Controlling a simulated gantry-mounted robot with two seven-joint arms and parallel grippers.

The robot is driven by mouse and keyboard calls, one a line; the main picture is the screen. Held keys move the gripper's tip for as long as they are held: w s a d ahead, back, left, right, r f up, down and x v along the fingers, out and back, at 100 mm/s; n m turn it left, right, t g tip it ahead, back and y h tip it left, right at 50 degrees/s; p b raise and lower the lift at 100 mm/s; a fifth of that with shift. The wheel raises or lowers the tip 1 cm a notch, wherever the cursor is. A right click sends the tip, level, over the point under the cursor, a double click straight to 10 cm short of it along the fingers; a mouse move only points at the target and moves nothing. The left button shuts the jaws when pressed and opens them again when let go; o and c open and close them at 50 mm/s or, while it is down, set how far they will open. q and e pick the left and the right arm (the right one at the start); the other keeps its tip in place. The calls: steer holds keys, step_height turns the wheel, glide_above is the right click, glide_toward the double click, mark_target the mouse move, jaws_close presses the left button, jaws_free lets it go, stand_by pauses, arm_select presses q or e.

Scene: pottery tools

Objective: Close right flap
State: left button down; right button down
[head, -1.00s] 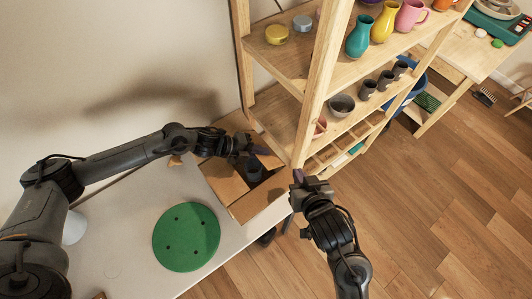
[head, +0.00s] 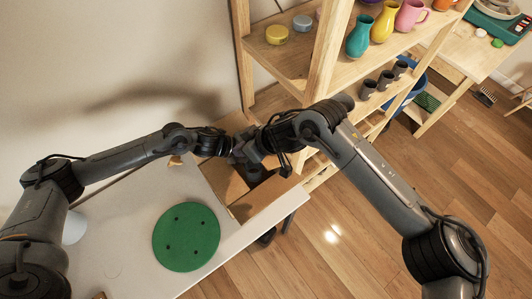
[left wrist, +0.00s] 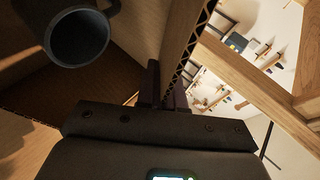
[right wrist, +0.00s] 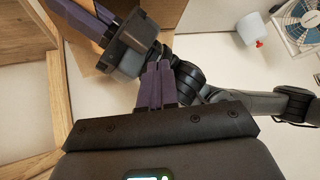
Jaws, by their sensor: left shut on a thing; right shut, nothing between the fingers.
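An open cardboard box (head: 222,182) stands at the back right of the white table in the head view. A dark grey mug (left wrist: 80,38) is inside it. My left gripper (left wrist: 162,85) is shut on a cardboard flap, whose corrugated edge (left wrist: 186,48) shows in the left wrist view. My right gripper (right wrist: 155,85) is shut and empty, right beside the left gripper (right wrist: 100,22). In the head view my right gripper (head: 246,151) is over the far part of the box. The arms hide the far flaps there, so their angles cannot be told.
A wooden shelf (head: 315,75) with vases and cups stands close behind and right of the box. A green round disc (head: 186,237) lies on the white table (head: 125,240) in front. The table's right edge is near the box.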

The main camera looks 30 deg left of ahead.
steer(key=w+d+r+m+h, duration=0.3)
steer(key=w+d+r+h, duration=0.15)
steer(key=w+d, duration=0.4)
glide_above(266, 161)
steer(key=shift+y, duration=0.35)
steer(key=f, duration=1)
steer(key=shift+w+d+f, duration=0.25)
steer(key=shift+w, duration=0.05)
steer(key=shift+s+a+f, duration=0.2)
steer(key=shift+s+f, duration=0.2)
steer(key=shift+f, duration=0.2)
